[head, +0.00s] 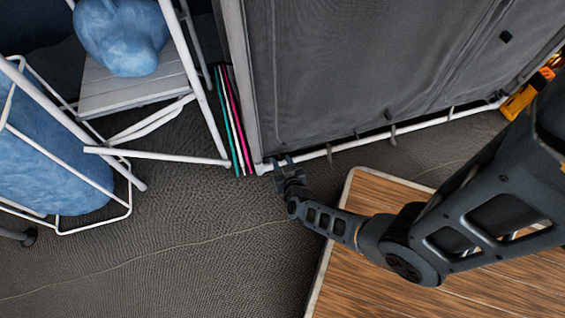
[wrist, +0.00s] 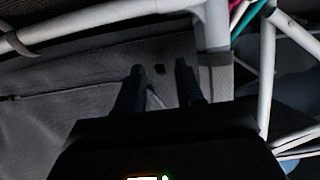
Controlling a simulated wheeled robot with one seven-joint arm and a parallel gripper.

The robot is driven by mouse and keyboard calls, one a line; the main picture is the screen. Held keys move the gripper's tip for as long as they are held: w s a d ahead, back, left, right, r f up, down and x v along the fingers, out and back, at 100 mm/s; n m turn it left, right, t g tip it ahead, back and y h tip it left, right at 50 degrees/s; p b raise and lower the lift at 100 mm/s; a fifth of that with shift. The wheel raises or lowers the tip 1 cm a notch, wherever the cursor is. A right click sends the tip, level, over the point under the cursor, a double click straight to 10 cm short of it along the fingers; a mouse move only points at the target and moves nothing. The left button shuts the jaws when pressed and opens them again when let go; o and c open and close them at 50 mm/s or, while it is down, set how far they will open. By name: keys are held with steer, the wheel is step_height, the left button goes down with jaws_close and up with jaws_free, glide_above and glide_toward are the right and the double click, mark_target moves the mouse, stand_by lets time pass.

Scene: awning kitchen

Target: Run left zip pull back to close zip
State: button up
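A grey fabric cabinet (head: 360,70) on a white tube frame fills the upper middle of the head view; its cloth also shows in the wrist view (wrist: 80,100). A small dark tab, possibly a zip pull (head: 506,37), sits on the cloth at the upper right. In the wrist view a small dark tab (wrist: 159,69) appears between my fingertips, beyond them; I cannot tell whether it is the same one. My gripper (head: 282,158) is at the cabinet's lower left corner, by the white tube. In the wrist view its two fingers (wrist: 160,66) are apart, with nothing held.
A white rack (head: 195,75) with blue bundles (head: 125,35) stands at the left. Thin coloured boards (head: 232,115) stand between it and the cabinet. A wooden-topped table (head: 370,195) lies under my arm. An orange object (head: 517,103) is at the right. Dark floor (head: 200,230) is clear at lower left.

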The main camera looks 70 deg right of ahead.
steer(key=p+v, duration=0.3)
steer(key=v, duration=0.4)
steer(key=shift+s+a+p, duration=0.25)
steer(key=shift+a+p, duration=0.05)
steer(key=shift+r, duration=0.1)
